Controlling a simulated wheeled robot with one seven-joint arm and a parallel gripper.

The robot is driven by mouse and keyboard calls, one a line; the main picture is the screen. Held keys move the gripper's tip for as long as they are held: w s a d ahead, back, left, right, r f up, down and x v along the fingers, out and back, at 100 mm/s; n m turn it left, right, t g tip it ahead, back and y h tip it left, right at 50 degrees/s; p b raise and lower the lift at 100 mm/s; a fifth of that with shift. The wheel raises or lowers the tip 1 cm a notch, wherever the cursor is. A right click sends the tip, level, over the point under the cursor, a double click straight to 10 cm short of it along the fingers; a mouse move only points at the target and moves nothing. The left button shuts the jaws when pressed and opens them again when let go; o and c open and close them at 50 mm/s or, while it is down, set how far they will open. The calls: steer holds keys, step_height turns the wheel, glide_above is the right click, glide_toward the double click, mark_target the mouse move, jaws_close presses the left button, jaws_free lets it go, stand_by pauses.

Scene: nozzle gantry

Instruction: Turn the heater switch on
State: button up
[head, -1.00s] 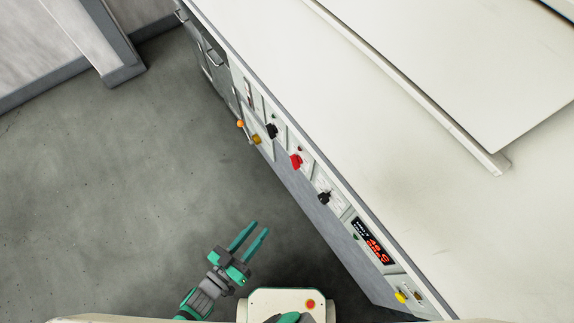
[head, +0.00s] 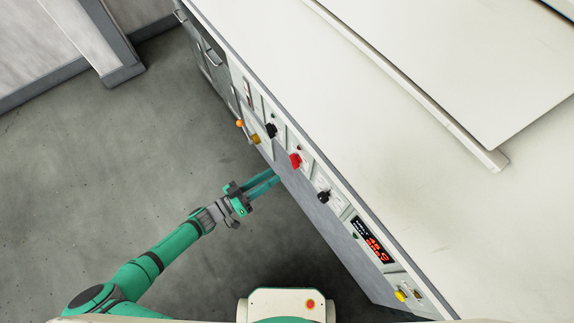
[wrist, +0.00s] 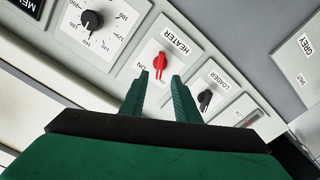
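The heater switch is a red rotary knob (wrist: 160,63) on a pale plate labelled HEATER in the wrist view. The word ON shows at its left; part of the plate is hidden behind my fingers. The knob's handle runs roughly up and down in that picture. In the head view the red knob (head: 295,160) sits midway along the slanting front panel. My gripper (wrist: 160,80) is open and empty, its two fingers pointing at the red knob with a gap between them. In the head view my gripper (head: 276,175) has its tips close to the panel front, just below the knob. Contact cannot be told.
A black LOADER knob (wrist: 205,98) is right of the heater plate, and a numbered black dial (wrist: 91,19) is left. A lit red display (head: 372,243) and yellow button (head: 401,296) are farther along the panel. Grey floor (head: 120,180) left of the machine is clear.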

mark_target(292, 163)
steer(key=x, duration=0.8)
jaws_close()
